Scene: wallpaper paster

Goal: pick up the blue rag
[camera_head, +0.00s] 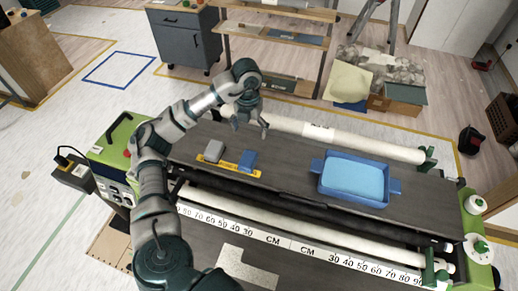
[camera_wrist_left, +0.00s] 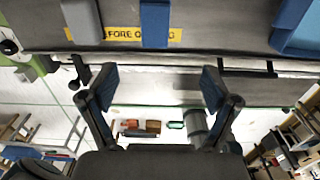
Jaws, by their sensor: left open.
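The blue rag (camera_head: 248,160) is a small folded block lying on the dark top of the machine, over a yellow label strip. In the left wrist view the blue rag (camera_wrist_left: 155,24) is at the top centre, beyond the fingertips. My left gripper (camera_head: 250,128) is open and empty, above the machine's far side, behind the rag in the head view. In the left wrist view its two fingers (camera_wrist_left: 156,85) are spread wide, with nothing between them. It appears apart from the rag. My right gripper is not in view.
A grey block (camera_head: 214,150) lies left of the rag. A blue tray (camera_head: 350,199) with light-blue contents stands to the right. A white roller (camera_head: 330,135) runs along the machine's far edge. The dark top (camera_head: 290,170) is bare between rag and tray.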

